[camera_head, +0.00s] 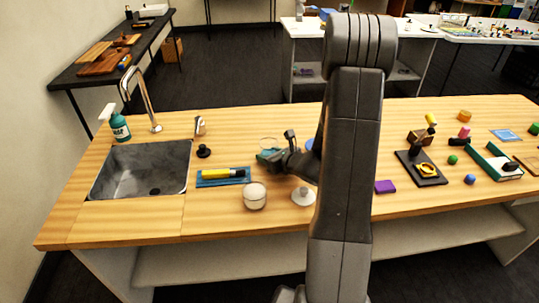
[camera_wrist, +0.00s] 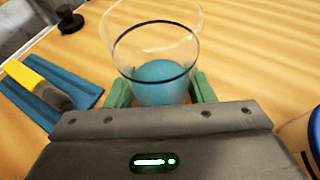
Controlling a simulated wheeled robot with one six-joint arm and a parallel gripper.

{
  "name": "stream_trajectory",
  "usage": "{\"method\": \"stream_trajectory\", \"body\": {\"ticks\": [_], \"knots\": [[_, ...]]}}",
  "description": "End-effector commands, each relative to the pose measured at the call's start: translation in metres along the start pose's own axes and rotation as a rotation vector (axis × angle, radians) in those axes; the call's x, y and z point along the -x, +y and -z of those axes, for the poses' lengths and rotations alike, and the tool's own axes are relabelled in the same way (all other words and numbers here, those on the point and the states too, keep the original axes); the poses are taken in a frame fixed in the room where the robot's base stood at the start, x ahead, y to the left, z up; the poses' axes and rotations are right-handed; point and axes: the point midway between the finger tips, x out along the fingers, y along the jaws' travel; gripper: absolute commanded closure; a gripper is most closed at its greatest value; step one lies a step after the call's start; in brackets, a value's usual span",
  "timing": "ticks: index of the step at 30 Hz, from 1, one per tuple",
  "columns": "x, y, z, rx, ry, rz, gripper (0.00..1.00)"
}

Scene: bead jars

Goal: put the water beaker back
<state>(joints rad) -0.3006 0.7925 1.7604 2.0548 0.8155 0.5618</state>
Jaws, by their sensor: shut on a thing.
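The water beaker (camera_wrist: 165,75) is a clear glass with a dark blue ring and blue content at its bottom. In the wrist view it stands between the two green fingers of my gripper (camera_wrist: 162,92), which is shut on it. In the head view my gripper (camera_head: 270,156) is over the middle of the counter, and the beaker's clear rim (camera_head: 268,141) shows just above the fingers. I cannot tell whether the beaker's base touches the wood.
Left of my gripper is a blue tray (camera_head: 215,182) holding a yellow-handled tool (camera_head: 222,173). A pale jar (camera_head: 255,197) and a white stand (camera_head: 303,197) are in front. A black knob (camera_head: 203,151) and the sink (camera_head: 143,170) lie left. My arm hides part of the counter.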

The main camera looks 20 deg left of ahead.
Motion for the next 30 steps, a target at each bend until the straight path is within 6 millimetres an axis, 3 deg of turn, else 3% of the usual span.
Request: {"method": "stream_trajectory", "body": {"ticks": [8, 9, 12, 24, 30], "knots": [[-0.002, 0.0, 0.004, 0.0, 0.0, 0.0, 0.79], [-0.001, 0.0, 0.003, 0.0, 0.0, 0.0, 0.46], [-0.001, 0.0, 0.002, 0.0, 0.0, 0.0, 0.3], [0.002, 0.0, -0.002, 0.0, 0.0, 0.0, 0.3], [0.038, -0.001, 0.0, 0.0, -0.001, 0.004, 0.3]]}}
